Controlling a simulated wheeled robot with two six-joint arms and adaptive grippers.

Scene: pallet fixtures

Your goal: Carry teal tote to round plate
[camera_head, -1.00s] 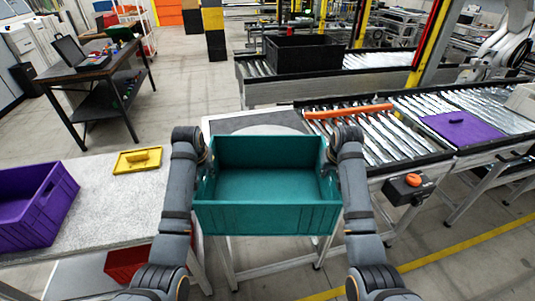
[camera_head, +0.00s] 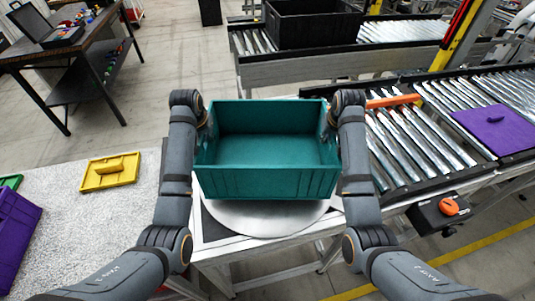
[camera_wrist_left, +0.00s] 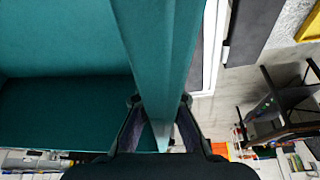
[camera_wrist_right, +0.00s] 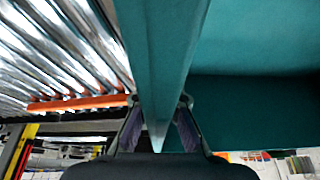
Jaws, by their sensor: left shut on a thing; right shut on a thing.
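The teal tote (camera_head: 265,182) is an empty open box, held level between my two arms in the head view. My left gripper (camera_head: 205,125) is shut on its left wall, and the left wrist view shows the fingers (camera_wrist_left: 158,115) on either side of that wall. My right gripper (camera_head: 330,122) is shut on its right wall, and the right wrist view shows its fingers (camera_wrist_right: 160,115) astride the wall. The round plate (camera_head: 262,219) is a grey metal disc below the tote. The tote hides the plate's far part. I cannot tell whether the tote touches it.
A roller conveyor (camera_head: 415,140) with an orange bar (camera_head: 392,101) and a purple panel (camera_head: 497,128) lies to the right. A control box with an orange button (camera_head: 449,207) is on its near side. A grey table (camera_head: 90,225) at left holds a yellow tray (camera_head: 110,171) and a purple tote (camera_head: 14,232).

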